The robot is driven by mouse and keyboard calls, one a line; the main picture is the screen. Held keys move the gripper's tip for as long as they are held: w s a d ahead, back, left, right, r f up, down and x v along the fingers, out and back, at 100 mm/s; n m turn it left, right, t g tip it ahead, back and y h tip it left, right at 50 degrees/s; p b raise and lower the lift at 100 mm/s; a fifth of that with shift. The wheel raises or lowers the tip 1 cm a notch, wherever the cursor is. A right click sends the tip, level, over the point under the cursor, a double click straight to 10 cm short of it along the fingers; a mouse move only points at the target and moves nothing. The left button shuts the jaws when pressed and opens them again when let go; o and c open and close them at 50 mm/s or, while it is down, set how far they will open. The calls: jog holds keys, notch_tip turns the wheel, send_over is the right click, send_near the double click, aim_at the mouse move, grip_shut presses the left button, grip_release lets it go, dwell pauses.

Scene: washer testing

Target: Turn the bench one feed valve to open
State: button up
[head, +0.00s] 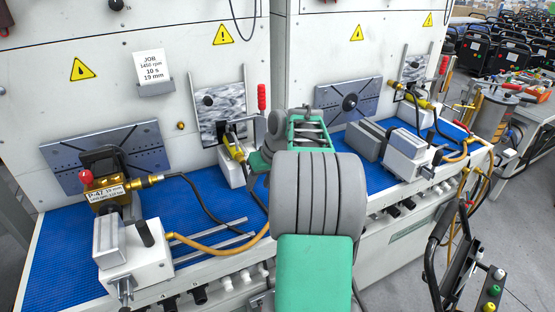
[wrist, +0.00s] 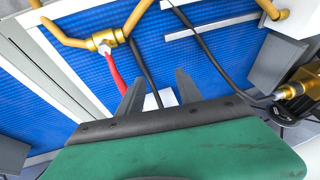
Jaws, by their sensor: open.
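In the wrist view, a brass valve body (wrist: 106,41) joins yellow hose on both sides above the blue mat. Its red lever (wrist: 114,73) points from the body down toward my left finger; its end is close to or behind that finger, and I cannot tell if they touch. My gripper (wrist: 158,90) is open, with two dark fingers apart and nothing seen held between them. In the head view, my arm covers the middle of the benches, and I cannot make out this valve or my fingertips there. No label naming the valve shows.
A brass pump (head: 103,173) tagged P-47 stands on the left bench's blue mat (head: 75,245), beside a white fixture block (head: 135,262). A black cable (wrist: 198,45) crosses near the right finger. A red-handled clamp (head: 261,97) stands upright. The right bench holds another white fixture (head: 408,152).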

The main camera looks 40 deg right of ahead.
jog(key=s+d+r+p, duration=0.1)
jog(key=s+d+r, duration=0.1)
jog(key=d, duration=0.6)
jog(key=shift+m+t, duration=0.3)
jog(key=shift+t, duration=0.1)
jog(key=x, duration=0.5)
jog(key=p+x, duration=0.1)
jog(key=x, duration=0.2)
jog(key=shift+w+d+f, duration=0.1)
jog(key=shift+d, duration=0.2)
jog(key=shift+c, duration=0.4)
grip_shut()
